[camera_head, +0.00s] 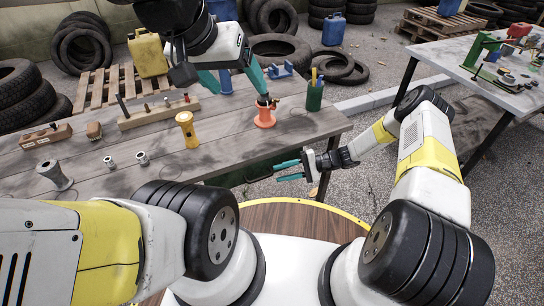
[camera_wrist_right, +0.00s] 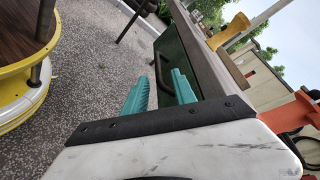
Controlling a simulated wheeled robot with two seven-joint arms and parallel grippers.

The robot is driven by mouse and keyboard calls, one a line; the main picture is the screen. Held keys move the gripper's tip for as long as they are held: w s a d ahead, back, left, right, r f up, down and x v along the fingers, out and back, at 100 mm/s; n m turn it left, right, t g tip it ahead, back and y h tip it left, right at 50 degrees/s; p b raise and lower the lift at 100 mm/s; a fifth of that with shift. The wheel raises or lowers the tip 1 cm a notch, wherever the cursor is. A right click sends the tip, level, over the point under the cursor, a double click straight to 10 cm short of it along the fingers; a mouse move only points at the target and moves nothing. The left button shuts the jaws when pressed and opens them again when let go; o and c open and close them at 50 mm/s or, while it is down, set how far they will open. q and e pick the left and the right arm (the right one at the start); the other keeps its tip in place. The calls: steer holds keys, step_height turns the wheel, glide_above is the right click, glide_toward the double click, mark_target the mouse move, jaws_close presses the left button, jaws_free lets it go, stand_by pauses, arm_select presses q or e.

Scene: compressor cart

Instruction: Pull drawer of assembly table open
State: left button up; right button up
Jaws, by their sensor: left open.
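The assembly table (camera_head: 225,140) has a grey wooden top. Its dark green drawer front (camera_wrist_right: 176,50) shows in the right wrist view, with a dark curved handle (camera_wrist_right: 158,72) on it. My right gripper (camera_head: 281,171) is beside the table's near edge, in front of the drawer. Its teal fingers (camera_wrist_right: 160,90) are apart, and the handle appears between and just beyond the fingertips; I cannot tell whether they touch. My left gripper (camera_head: 236,82) is over the table's far right part with its teal fingers spread, one close to an orange stand (camera_head: 264,116).
A yellow flashlight (camera_head: 187,129), metal spools (camera_head: 55,175) and a green cup (camera_head: 314,95) stand on the tabletop. A second table (camera_head: 475,75) is at right. Tyres and pallets lie behind. Gravel floor between the tables is mostly clear.

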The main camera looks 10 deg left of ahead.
mark_target(262, 178)
steer(key=shift+s+a+f, duration=0.25)
steer(key=shift+a+f, duration=0.1)
steer(key=shift+a, duration=0.15)
steer(key=x, duration=0.7)
steer(key=shift+w, duration=0.1)
jaws_close()
stand_by(0.9)
